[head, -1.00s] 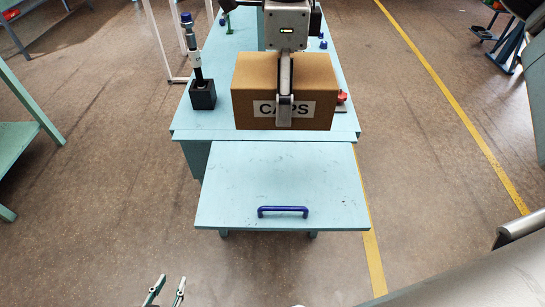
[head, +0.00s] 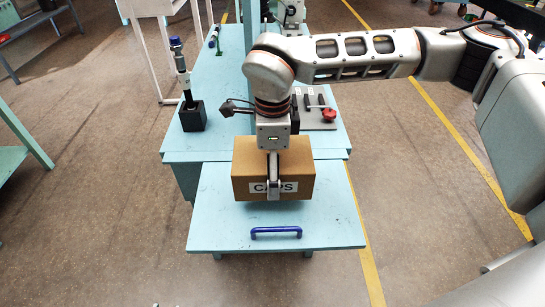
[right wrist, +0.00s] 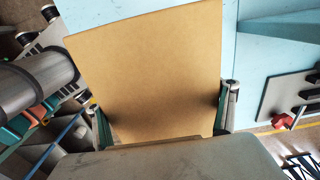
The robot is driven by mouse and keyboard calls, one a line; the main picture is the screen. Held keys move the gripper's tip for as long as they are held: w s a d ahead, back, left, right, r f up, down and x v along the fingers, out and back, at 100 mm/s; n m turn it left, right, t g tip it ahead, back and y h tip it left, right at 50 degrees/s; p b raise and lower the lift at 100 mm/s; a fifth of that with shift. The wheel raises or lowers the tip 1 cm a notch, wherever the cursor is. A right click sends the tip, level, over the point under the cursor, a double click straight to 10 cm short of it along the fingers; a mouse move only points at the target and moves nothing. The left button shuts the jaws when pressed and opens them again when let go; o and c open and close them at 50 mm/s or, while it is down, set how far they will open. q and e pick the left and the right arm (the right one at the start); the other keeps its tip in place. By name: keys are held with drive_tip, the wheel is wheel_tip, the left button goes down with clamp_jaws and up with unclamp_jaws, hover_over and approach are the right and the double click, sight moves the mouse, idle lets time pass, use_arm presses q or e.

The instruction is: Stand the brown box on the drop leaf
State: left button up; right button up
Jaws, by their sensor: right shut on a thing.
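The brown box (head: 299,166), marked CAPS on its front, is upright over the middle of the drop leaf (head: 336,222), a light-blue panel with a blue handle (head: 276,232). My right gripper (head: 273,185) comes down from above and is shut on the box. In the right wrist view the box (right wrist: 155,70) fills the space between the fingers (right wrist: 165,125). I cannot tell whether its underside touches the leaf. Only a tiny tip of what seems my left gripper (head: 155,304) shows at the bottom edge.
Behind the leaf is the blue bench (head: 228,140), with a black block (head: 193,117) holding an upright tool at left and a grey plate with a red knob (head: 328,114) at right. The leaf is clear around the box.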

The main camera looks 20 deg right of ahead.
drive_tip(key=shift+f, duration=2.05)
drive_tip(key=shift+f, duration=0.1)
drive_tip(key=o, duration=2.1)
drive_tip(key=shift+f, duration=0.1)
wheel_tip(320, 180, up, 12)
drive_tip(key=shift+r, duration=0.1)
drive_tip(key=shift+s, duration=0.1)
